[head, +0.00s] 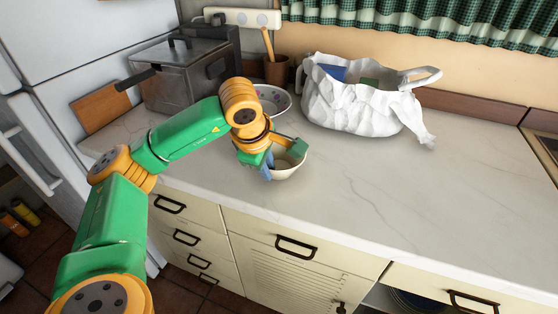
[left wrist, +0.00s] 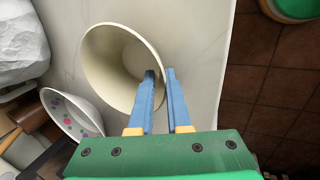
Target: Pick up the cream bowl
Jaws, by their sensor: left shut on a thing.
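The cream bowl (head: 287,173) is near the front edge of the marble counter, partly hidden behind my left gripper (head: 268,170). In the left wrist view the cream bowl (left wrist: 112,68) opens toward the camera. My left gripper's blue fingers (left wrist: 161,74) are shut on its rim, one finger inside the bowl and one outside. Whether the bowl touches the counter or hangs just above it, I cannot tell. My right gripper is not in view.
A spotted white bowl (head: 273,100) stands just behind. A crumpled white bag (head: 355,103) is at the back, a brown cup (head: 277,72) beside it, and a grey metal box (head: 187,78) and wooden board (head: 99,108) at left. The counter's right side (head: 450,190) is clear.

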